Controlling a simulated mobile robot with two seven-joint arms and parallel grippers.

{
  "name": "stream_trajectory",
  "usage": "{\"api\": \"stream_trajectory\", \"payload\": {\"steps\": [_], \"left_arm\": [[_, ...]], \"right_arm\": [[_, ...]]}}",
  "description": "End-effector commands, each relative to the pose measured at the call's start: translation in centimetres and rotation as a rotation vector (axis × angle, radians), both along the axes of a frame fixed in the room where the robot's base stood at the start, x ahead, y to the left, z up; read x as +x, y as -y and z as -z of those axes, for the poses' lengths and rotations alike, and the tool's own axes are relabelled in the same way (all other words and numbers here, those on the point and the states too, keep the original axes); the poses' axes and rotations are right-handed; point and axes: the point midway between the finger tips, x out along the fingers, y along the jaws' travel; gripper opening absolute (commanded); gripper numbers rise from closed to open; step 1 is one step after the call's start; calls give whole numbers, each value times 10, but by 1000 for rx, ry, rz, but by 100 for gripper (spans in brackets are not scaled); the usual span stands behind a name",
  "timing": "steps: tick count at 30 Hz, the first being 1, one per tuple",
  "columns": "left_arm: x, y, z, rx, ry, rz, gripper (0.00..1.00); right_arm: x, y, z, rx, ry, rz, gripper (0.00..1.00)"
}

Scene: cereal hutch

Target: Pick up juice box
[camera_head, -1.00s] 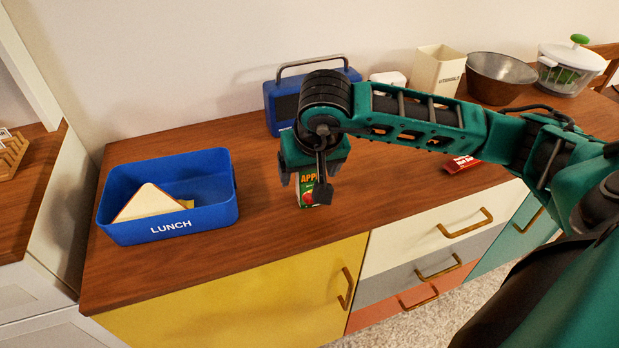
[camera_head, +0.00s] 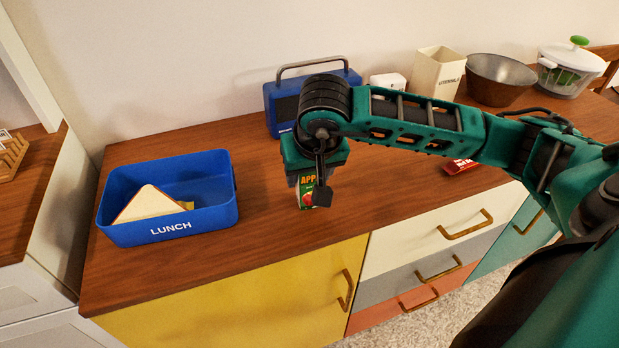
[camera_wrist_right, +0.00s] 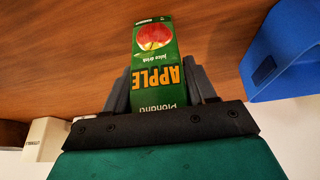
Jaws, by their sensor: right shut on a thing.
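The juice box (camera_head: 306,192) is green with an apple picture and the word APPLE. It stands on the wooden counter, with its upper part hidden by my right gripper (camera_head: 308,187) in the head view. In the right wrist view the juice box (camera_wrist_right: 153,60) sits between the two dark fingers of my right gripper (camera_wrist_right: 161,88), which are shut on its sides. I cannot tell whether its base has left the counter. My left gripper is not in view.
A blue lunch box (camera_head: 219,214) holding a sandwich (camera_head: 150,203) is at the left of the counter (camera_head: 260,225). A blue radio (camera_head: 283,106) stands behind my gripper. A red packet (camera_head: 460,165), a utensil holder (camera_head: 437,73) and a bowl (camera_head: 499,80) are to the right.

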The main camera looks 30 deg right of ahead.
Motion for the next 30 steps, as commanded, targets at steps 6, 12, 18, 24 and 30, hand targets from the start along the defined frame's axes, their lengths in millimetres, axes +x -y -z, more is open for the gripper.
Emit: {"api": "stream_trajectory", "payload": {"steps": [6,12,18,24,30], "left_arm": [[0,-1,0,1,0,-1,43],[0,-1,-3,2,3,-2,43],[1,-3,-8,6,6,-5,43],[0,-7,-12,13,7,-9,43],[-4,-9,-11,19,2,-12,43]], "right_arm": [[1,0,-2,1,2,1,18],[1,0,-18,1,6,1,18],[2,0,-62,0,10,0,18],[2,0,-122,0,11,1,18],[1,0,-170,0,7,0,18]]}}
